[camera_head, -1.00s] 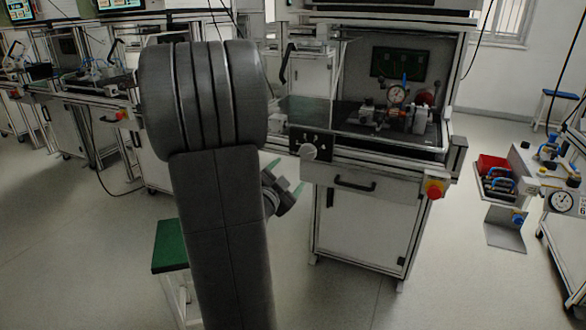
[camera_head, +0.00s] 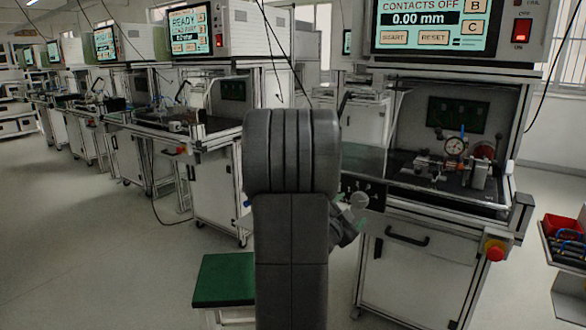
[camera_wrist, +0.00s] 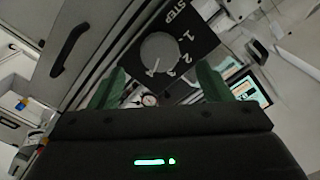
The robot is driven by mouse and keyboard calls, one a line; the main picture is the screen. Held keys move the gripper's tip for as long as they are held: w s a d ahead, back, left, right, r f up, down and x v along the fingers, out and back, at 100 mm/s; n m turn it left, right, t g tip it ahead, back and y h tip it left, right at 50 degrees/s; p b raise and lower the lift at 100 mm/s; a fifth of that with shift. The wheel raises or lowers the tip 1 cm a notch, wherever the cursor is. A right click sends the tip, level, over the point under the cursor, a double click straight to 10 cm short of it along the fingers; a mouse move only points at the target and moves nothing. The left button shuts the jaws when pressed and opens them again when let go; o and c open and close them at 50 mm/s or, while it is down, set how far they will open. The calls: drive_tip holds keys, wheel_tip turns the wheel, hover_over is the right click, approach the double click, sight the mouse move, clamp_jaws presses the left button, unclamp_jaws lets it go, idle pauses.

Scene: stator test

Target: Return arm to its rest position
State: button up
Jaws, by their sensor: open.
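My gripper (camera_wrist: 156,88) is open, with its two green fingertips apart and nothing between them in the wrist view. In the head view my gripper (camera_head: 353,222) is mostly hidden behind my dark arm, which rises in the middle of the picture. Only a small part of it shows to the right of the arm, in front of the test station (camera_head: 425,240). A round knob (camera_wrist: 160,52) on the station's panel shows beyond the fingertips in the wrist view.
The station's screen (camera_head: 432,25) reads "CONTACTS OFF 0.00 mm". A red stop button (camera_head: 494,251) sits on its front right. A green-topped stool (camera_head: 224,279) stands left of my arm. A red bin (camera_head: 563,228) is at the right edge. Floor at the left is clear.

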sight(358, 202)
drive_tip(key=x, duration=0.5)
drive_tip(key=shift+w+d, duration=0.2)
drive_tip(key=shift+s+a, duration=0.1)
